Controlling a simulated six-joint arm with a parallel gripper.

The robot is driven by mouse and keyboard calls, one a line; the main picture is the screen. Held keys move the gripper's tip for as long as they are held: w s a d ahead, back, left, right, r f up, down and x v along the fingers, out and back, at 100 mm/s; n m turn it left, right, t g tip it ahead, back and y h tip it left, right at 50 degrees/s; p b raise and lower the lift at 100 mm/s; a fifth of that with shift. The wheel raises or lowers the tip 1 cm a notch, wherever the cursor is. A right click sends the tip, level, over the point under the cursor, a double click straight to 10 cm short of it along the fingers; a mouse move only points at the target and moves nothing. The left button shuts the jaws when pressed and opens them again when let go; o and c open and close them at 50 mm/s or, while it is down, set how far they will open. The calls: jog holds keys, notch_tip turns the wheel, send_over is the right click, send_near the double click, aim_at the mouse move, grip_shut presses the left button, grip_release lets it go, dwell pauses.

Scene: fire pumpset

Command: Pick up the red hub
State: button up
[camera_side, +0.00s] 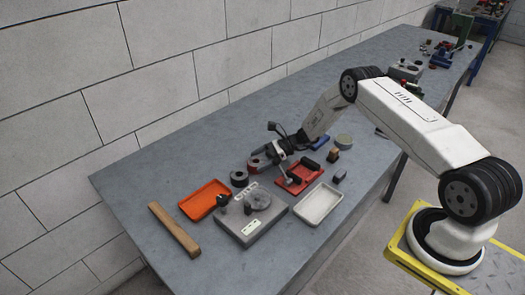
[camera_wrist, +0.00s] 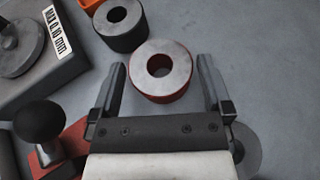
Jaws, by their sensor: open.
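The red hub (camera_wrist: 178,91) is a short ring with a red side, a grey top face and a round hole. In the wrist view it stands upright on the grey bench, ahead of my gripper (camera_wrist: 162,64), with the two fingertips apart on its left and right. My gripper is open, and the hub is not clamped. In the side view my gripper (camera_side: 260,158) is low over the bench by the wall side. The red hub (camera_side: 256,166) shows there only partly, behind the fingers.
A dark hub (camera_wrist: 122,38) stands close to the red one, up-left; it also shows in the side view (camera_side: 239,179). A grey labelled block (camera_side: 246,226), orange tray (camera_side: 196,209), red fixture (camera_side: 290,185), white tray (camera_side: 322,213) and wooden bar (camera_side: 174,230) surround it.

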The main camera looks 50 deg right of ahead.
jog(key=shift+w+a+f, duration=0.15)
jog(key=shift+a, duration=0.1)
dwell(0.3)
grip_shut()
